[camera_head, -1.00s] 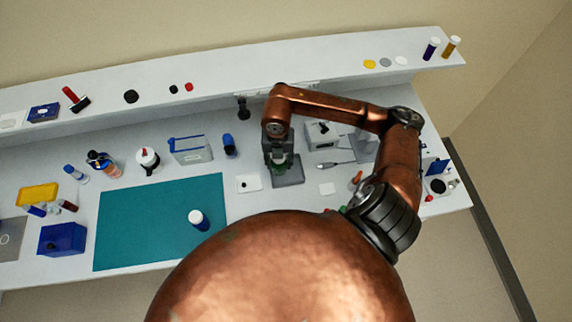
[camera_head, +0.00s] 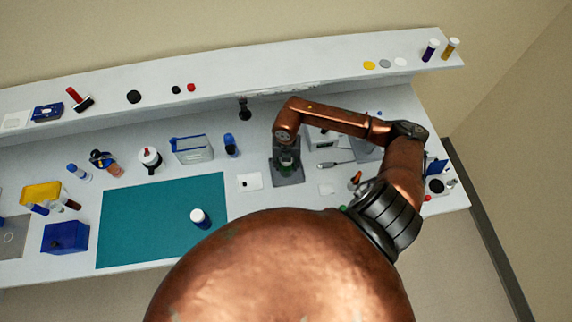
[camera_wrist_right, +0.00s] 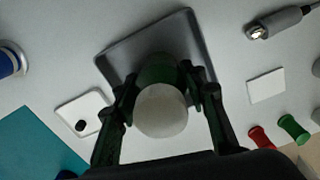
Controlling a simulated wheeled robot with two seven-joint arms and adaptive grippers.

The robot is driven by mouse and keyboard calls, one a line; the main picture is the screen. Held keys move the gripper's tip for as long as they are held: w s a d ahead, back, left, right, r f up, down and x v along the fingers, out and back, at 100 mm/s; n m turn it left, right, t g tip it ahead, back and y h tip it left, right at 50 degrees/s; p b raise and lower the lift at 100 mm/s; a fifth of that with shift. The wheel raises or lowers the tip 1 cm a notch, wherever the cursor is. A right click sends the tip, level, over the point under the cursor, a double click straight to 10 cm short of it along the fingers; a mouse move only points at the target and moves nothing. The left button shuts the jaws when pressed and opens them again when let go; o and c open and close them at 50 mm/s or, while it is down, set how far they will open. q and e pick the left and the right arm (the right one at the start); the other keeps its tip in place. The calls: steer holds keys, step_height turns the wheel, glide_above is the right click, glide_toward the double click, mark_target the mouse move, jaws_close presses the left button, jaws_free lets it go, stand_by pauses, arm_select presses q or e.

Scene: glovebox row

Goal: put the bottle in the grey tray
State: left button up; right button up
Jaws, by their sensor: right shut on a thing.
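The bottle (camera_wrist_right: 160,108) has a white cap and a green body. My right gripper (camera_wrist_right: 167,88) is shut on it, with one dark finger on each side. The grey tray (camera_wrist_right: 116,66) lies under the bottle in the right wrist view. In the head view my right gripper (camera_head: 287,162) points down over the grey tray (camera_head: 290,180), and the bottle is mostly hidden under the wrist. I cannot tell whether the bottle's base touches the tray. My left gripper is not in view.
A white plate with a black knob (camera_head: 249,182) lies left of the tray. Another white-capped bottle (camera_head: 200,218) stands on the teal mat (camera_head: 150,235). A grey box (camera_head: 192,149) stands farther left.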

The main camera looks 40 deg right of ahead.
steer(key=shift+f, duration=0.2)
steer(key=o, duration=1.2)
steer(key=shift+o, duration=0.2)
steer(key=shift+r, duration=0.2)
step_height(320, 180, up, 12)
steer(key=shift+r+b, duration=0.1)
steer(key=shift+b, duration=0.55)
